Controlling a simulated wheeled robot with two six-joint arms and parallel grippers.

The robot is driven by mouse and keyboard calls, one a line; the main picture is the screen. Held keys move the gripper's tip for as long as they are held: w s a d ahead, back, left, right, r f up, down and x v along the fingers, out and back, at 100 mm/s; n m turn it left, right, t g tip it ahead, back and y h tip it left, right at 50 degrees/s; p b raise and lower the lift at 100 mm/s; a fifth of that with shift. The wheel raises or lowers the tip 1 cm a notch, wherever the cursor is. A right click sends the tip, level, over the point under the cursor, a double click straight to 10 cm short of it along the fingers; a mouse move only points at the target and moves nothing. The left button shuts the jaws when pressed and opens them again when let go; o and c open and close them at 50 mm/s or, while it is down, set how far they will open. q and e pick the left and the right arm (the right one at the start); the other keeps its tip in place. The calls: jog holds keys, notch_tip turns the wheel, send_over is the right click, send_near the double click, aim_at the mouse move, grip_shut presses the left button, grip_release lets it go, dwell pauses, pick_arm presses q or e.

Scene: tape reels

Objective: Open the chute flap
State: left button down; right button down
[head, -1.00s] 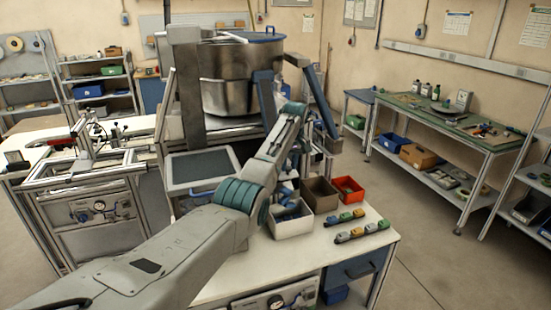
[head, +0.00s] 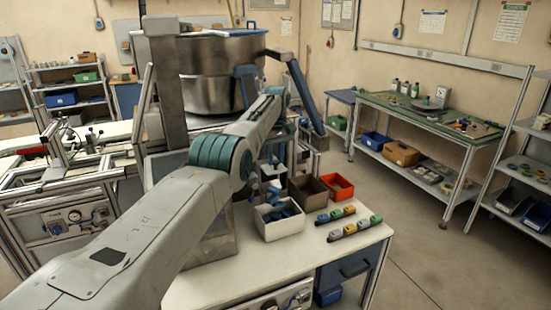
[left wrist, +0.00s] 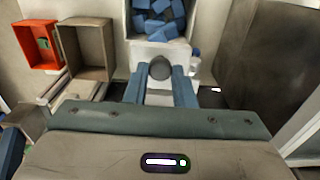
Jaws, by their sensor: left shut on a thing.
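My left gripper (left wrist: 160,74) is shut on a dark grey round knob (left wrist: 160,68), which shows between its blue fingers in the left wrist view. A pale piece (left wrist: 170,47) lies just beyond the knob; I cannot tell whether it is the chute flap. In the head view the left gripper (head: 270,172) is small and partly hidden, above the white bin (head: 283,232) with blue parts (left wrist: 155,18). The steel feeder bowl (head: 205,70) stands behind the arm. My right gripper is not in view.
A brown bin (head: 308,190) and an orange bin (head: 338,187) stand beside the white bin. Small coloured parts (head: 348,222) lie in rows on the white worktop (head: 240,275). A dark panel (left wrist: 262,50) is close on the right in the wrist view. Open floor (head: 440,250) lies to the right.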

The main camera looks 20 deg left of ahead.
aim_at(275, 161)
pick_arm(q)
jog(key=c, duration=1.3)
grip_release()
jog(key=shift+o, duration=0.3)
jog(key=shift+a, duration=0.1)
notch_tip(275, 161, up, 11)
jog(key=p, duration=0.6)
jog(key=shift+s+f, duration=0.15)
jog(key=shift+s, duration=0.05)
jog(key=shift+w, duration=0.1)
jog(key=shift+f, duration=0.1)
